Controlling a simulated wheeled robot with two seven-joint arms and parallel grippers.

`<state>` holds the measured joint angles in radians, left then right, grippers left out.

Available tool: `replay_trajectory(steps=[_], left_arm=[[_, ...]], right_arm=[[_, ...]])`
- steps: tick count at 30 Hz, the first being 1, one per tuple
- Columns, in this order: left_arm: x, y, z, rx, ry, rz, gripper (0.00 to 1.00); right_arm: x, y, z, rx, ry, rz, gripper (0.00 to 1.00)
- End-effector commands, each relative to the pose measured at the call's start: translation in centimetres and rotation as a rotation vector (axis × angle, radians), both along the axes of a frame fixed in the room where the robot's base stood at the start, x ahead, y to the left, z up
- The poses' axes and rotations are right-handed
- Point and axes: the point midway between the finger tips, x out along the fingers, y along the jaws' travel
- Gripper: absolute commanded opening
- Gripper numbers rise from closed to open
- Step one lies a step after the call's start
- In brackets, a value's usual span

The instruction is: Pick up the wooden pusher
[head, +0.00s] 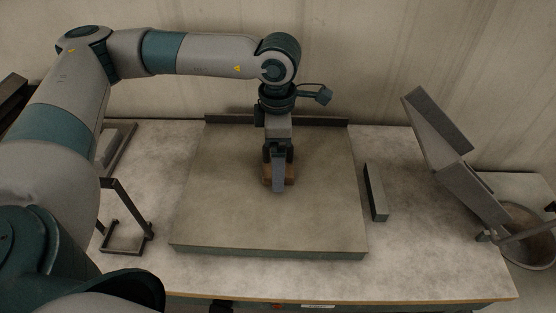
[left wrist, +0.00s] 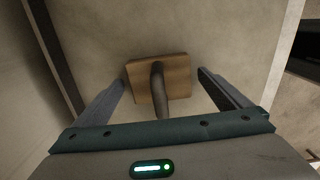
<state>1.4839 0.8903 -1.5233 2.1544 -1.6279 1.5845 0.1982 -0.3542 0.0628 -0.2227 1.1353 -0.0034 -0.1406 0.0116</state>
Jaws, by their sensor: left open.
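The wooden pusher shows in the left wrist view as a brown block (left wrist: 181,72) with a dark round handle (left wrist: 158,82) standing up from it. In the head view the block (head: 289,173) rests on the grey slab, largely hidden behind my left gripper. My left gripper (head: 278,187) points down over the pusher. In the left wrist view its open fingers (left wrist: 162,88) stand to either side of the handle, with a gap on both sides. My right gripper is not in view.
The grey slab (head: 220,215) has a raised back edge (head: 230,119). A grey bar (head: 375,192) lies right of it. A black frame stand (head: 127,215) stands left. An angled grey chute (head: 440,130) and a round pan (head: 525,240) are at the right.

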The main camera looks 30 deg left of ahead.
Motion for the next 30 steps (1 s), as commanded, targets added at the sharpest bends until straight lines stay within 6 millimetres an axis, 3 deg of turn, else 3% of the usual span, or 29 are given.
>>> replay_trajectory(steps=[9, 15, 30], left_arm=[[0.0, 0.0, 0.0, 0.0, 0.0, 0.0, 0.96], [0.0, 0.0, 0.0, 0.0, 0.0, 0.0, 0.48], [0.1, -0.1, 1.0, -0.002, -0.002, 0.0, 0.48]], right_arm=[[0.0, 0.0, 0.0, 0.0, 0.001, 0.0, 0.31], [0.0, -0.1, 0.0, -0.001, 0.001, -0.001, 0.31], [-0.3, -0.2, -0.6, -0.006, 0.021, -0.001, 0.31]])
